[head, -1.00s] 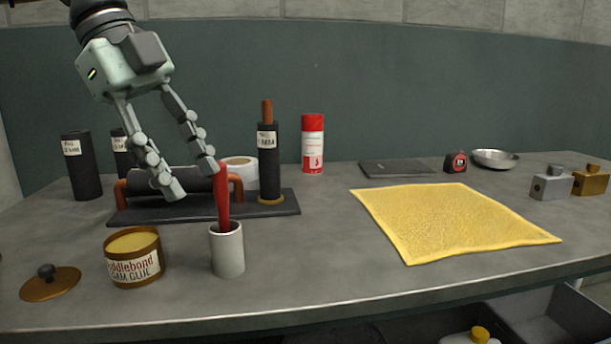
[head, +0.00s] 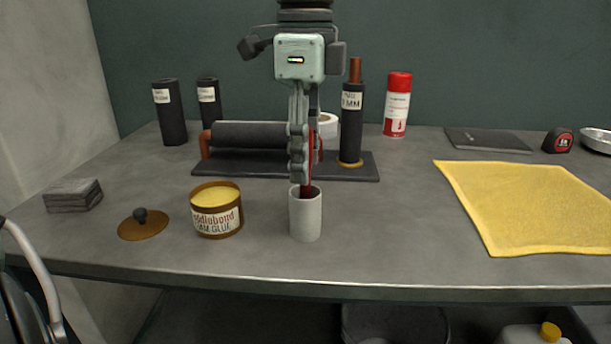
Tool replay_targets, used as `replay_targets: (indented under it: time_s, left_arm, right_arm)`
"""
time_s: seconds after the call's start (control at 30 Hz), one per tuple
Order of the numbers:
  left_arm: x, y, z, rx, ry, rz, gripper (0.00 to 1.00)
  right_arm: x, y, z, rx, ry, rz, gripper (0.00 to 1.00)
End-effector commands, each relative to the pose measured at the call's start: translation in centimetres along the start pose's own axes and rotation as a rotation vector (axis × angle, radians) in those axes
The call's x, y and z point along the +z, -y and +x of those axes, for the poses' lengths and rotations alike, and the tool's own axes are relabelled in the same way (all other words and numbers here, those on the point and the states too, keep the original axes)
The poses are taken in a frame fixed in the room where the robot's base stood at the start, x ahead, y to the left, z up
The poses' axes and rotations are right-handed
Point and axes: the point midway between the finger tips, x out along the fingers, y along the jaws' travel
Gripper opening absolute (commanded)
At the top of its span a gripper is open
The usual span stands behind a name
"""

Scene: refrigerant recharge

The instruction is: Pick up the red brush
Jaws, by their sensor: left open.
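The red brush (head: 306,189) stands upright in a light grey cup (head: 306,218) near the front middle of the bench. Only a little of its red handle shows, beside and below the fingers. My left gripper (head: 300,172) points straight down right at the brush, above the cup rim. Its fingers are seen edge-on and overlap the handle in the picture. The gripper is open, and I cannot tell whether a finger touches the brush. My right gripper is not in view.
An open glue tin (head: 217,222) stands left of the cup, its lid (head: 143,227) farther left. A black rack with a foam roll (head: 250,135) lies behind. A yellow cloth (head: 540,205) lies right. The bench between cup and cloth is clear.

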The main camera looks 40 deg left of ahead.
Motion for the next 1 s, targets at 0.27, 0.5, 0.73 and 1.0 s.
replay_targets:
  time_s: [0.27,0.5,0.73,1.0]
  left_arm:
    - [0.0,0.0,2.1,-0.001,-0.001,0.000,0.43]
    - [0.0,0.0,2.1,-0.002,-0.001,-0.001,0.32]
    - [0.0,0.0,2.1,-0.002,-0.001,-0.001,0.03]
    - [0.0,0.0,2.0,-0.002,-0.001,-0.001,0.00]
  right_arm:
    - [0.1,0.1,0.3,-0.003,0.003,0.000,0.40]
    - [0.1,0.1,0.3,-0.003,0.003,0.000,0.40]
    - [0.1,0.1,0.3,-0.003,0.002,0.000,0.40]
    - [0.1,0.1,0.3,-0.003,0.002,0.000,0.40]
